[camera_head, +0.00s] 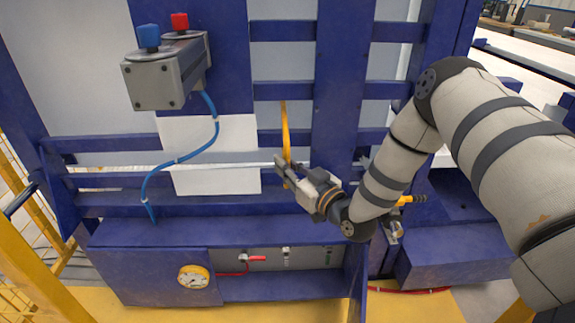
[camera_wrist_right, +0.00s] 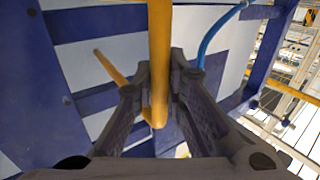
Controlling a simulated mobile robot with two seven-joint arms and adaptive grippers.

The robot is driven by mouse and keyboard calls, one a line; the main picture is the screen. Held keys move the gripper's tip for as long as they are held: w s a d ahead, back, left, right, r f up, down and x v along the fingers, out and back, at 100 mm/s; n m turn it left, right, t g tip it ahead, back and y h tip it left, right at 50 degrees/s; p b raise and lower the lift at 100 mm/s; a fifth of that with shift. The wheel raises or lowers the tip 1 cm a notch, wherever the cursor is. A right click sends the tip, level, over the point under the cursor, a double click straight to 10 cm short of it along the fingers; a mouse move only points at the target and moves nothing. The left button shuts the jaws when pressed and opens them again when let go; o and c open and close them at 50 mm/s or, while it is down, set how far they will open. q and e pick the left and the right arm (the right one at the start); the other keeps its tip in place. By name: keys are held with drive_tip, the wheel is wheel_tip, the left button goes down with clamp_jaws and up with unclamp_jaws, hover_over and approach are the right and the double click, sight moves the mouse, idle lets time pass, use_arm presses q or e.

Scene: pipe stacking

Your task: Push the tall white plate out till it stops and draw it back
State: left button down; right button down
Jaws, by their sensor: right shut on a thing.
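My right gripper (camera_head: 284,172) is shut on an upright yellow handle (camera_head: 286,135) in front of the blue frame. In the right wrist view, the yellow handle (camera_wrist_right: 159,50) runs between the two fingers of the right gripper (camera_wrist_right: 158,85). Tall pale white plate surface (camera_head: 85,75) shows behind the blue frame, with blue rails crossing in front of it. A smaller white panel (camera_head: 212,140) shows below the control box. I cannot tell how the handle joins the plate. My left gripper is not in view.
A grey box (camera_head: 160,80) with a blue knob (camera_head: 149,36) and a red knob (camera_head: 180,22) juts out at upper left. A blue hose (camera_head: 180,158) hangs from it. A gauge (camera_head: 194,277) sits on the lower blue housing (camera_head: 150,265). Yellow fencing (camera_head: 35,250) stands at left.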

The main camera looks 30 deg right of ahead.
drive_tip(key=shift+s+a+f, duration=0.15)
drive_tip(key=shift+a+f, duration=0.05)
drive_tip(key=c, duration=1.6)
unclamp_jaws()
drive_tip(key=shift+r, duration=0.15)
drive_tip(key=s, duration=1.2)
drive_tip(key=shift+d, duration=0.25)
